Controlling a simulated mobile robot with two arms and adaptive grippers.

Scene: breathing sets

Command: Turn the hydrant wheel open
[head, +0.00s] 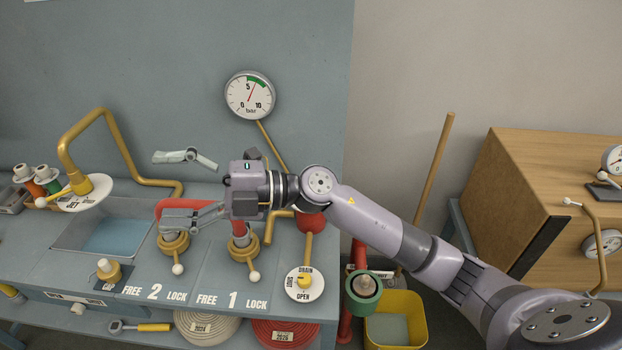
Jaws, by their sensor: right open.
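My right gripper (162,190) reaches in from the right and points left, with its two fingers spread wide apart and nothing visible held between them. Its lower finger passes in front of a red curved hose (168,205) above the brass coupling at place 2 (173,243). I cannot tell if it touches the hose. No handwheel shows clearly. A red rounded part (311,222) shows just below my right arm, mostly hidden by it. A green-rimmed round fitting (364,290) on red pipe stands at the right end of the bench. My left gripper is out of view.
A pressure gauge (250,95) hangs on the panel. A brass coupling at place 1 (243,246) and a DRAIN/OPEN dial (305,283) are on the bench. A bent brass pipe (85,130) rises left. A yellow bin (396,318) and wooden cabinet (540,190) stand right.

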